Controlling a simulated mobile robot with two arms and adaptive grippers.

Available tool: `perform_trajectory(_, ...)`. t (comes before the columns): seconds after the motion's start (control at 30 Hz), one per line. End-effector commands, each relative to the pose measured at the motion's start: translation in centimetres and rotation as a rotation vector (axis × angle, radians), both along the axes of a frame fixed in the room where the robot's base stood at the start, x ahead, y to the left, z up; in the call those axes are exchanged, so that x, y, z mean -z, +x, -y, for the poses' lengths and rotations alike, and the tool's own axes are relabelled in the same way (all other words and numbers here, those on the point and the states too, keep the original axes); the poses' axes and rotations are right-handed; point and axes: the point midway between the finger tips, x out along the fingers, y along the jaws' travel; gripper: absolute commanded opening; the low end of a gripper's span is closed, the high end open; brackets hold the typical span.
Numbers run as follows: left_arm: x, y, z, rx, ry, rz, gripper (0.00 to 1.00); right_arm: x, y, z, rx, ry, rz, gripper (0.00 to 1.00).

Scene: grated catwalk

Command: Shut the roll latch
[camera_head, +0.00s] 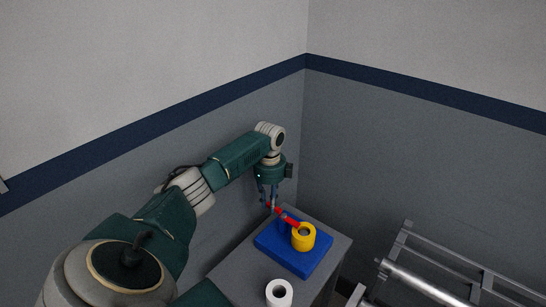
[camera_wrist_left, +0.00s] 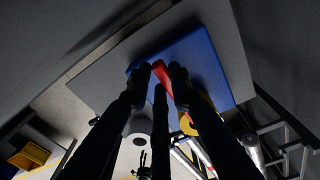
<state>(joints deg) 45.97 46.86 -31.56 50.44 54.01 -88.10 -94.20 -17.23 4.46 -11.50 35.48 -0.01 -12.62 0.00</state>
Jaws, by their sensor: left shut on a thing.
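The roll latch sits on a grey stand. It has a blue base (camera_head: 296,255), a yellow roll (camera_head: 304,238) standing on it, and a red bar (camera_head: 288,217) that runs from the roll toward the wall. My left gripper (camera_head: 270,205) points down and is shut on the free end of the red bar, above the back edge of the base. In the left wrist view the red bar (camera_wrist_left: 163,72) lies between the two dark fingertips. The blue base (camera_wrist_left: 207,62) is behind it, and the yellow roll (camera_wrist_left: 190,118) is partly hidden by a finger. My right gripper is out of view.
Walls close in behind and to the left. A metal rail frame (camera_head: 425,283) is at the right. A yellow object (camera_wrist_left: 29,156) shows at lower left in the wrist view.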

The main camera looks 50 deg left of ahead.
Motion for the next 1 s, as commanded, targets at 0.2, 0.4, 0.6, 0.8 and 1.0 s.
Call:
perform_trajectory(0.2,-0.3,0.3,-0.1,0.003,0.002,0.009,0.00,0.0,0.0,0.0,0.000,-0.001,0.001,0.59)
perform_trajectory(0.4,-0.2,0.2,-0.1,0.002,0.002,0.008,0.40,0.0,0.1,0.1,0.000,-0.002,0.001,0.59)
perform_trajectory(0.6,-0.1,0.1,0.0,0.001,0.001,0.004,0.40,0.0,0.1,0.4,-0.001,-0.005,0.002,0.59)
perform_trajectory(0.8,-1.4,0.2,0.0,0.002,0.002,0.007,0.40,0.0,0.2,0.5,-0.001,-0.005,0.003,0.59)
perform_trajectory(1.0,-5.5,0.2,-0.1,0.002,0.003,0.009,0.40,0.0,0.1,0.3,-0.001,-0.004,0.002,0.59)
